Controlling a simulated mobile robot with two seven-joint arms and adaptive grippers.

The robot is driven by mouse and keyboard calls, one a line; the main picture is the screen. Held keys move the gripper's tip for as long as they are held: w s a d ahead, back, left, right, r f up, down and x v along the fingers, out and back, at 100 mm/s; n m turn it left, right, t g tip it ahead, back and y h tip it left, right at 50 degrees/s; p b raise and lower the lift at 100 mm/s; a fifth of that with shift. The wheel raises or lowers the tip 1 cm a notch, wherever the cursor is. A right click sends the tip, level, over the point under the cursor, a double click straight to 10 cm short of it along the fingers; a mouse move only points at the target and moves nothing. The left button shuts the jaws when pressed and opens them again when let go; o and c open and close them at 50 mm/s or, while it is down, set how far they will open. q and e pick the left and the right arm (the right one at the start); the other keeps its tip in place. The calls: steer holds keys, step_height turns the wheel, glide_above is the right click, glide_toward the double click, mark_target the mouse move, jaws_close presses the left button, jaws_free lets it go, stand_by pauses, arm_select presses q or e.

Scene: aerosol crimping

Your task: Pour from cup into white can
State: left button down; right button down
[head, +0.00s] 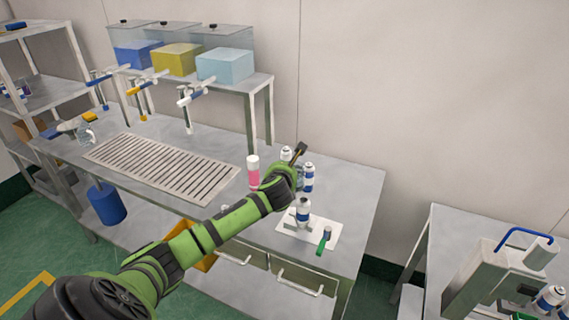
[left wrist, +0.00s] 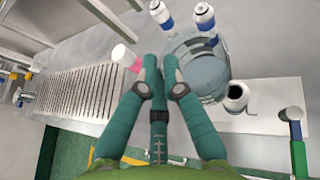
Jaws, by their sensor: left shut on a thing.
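My left gripper (left wrist: 154,62) is shut; its fingertips are close together beside a clear cup (left wrist: 203,72), and it seems to hold the cup at its near side. The cup's contents and tilt are hard to tell. In the head view the left gripper (head: 299,152) is over the bench's right part, and I cannot make out the cup there. A white can with a blue band (head: 303,214) stands upright on a white plate. In the left wrist view this can (left wrist: 237,94) shows a dark open top, just right of and below the cup. My right gripper is not in view.
A pink-and-white bottle (head: 253,174) stands left of the gripper, and blue-and-white cans (head: 307,180) stand close behind. The white plate (head: 326,232) also bears a green-and-blue tool (head: 324,240). A slatted grate (head: 160,168) lies at left. The bench's right end is clear.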

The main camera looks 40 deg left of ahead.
arm_select(q)
steer(key=shift+d+f+m+y, duration=0.15)
steer(key=shift+f+m+y, duration=0.2)
steer(key=shift+m+y, duration=0.3)
steer(key=shift+d+r+m+y, duration=0.1)
steer(key=shift+d+m+y, duration=0.05)
steer(key=shift+m+y, duration=0.4)
steer(key=shift+r, duration=0.2)
steer(key=shift+r, duration=0.1)
steer(key=shift+w+d+f+m+t+b, duration=0.15)
steer(key=shift+f+m+t+b, duration=0.15)
steer(key=shift+f+m+t, duration=0.25)
steer(key=shift+f+y, duration=0.25)
steer(key=shift+y, duration=0.15)
